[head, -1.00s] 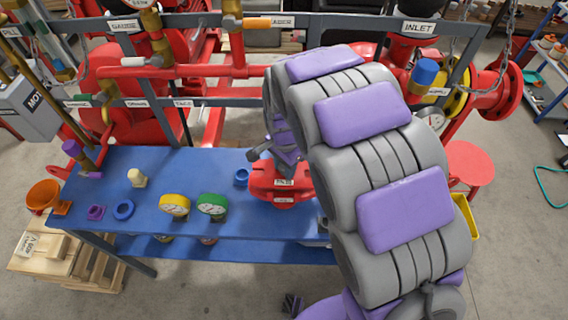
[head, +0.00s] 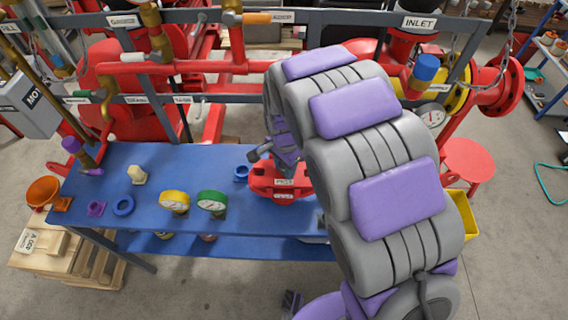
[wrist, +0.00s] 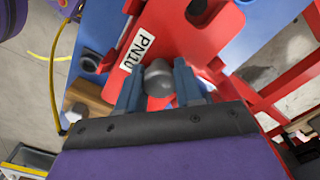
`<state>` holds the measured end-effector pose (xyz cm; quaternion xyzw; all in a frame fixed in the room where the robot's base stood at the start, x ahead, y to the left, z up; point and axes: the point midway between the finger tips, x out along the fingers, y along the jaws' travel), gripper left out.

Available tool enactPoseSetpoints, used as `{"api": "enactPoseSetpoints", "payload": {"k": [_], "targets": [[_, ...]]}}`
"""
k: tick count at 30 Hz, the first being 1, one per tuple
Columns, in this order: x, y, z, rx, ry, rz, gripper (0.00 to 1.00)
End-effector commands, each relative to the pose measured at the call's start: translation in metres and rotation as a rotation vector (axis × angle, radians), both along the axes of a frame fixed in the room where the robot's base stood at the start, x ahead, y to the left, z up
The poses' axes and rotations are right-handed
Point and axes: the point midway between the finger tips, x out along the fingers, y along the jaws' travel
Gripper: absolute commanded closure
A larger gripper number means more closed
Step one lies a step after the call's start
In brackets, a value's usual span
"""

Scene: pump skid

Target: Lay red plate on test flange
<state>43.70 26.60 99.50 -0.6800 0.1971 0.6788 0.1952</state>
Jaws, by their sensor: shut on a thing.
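A red plate (head: 280,182) with white labels is at the right part of the blue table. The wrist view shows a red plate (wrist: 205,50) with a label reading PN10 and dark holes near its edge. My gripper (wrist: 158,85) is shut on a grey rounded knob (wrist: 158,76) over this red plate. I cannot pick out the test flange with certainty.
Red piping and grey rails stand behind. A red round stool (head: 468,160) stands at the right.

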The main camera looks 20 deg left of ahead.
Motion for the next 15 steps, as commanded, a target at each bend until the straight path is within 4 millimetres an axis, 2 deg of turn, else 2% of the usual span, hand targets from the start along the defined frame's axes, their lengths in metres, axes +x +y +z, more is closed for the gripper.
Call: {"api": "enactPoseSetpoints", "payload": {"k": [5, 6, 15], "targets": [[0.0002, 0.0001, 0.0009, 0.0, -0.001, 0.0, 1.0], [0.0002, 0.0001, 0.0009, 0.0, -0.001, 0.0, 0.63], [0.0003, 0.0001, 0.0005, 0.0, 0.0, 0.0, 0.35]]}}
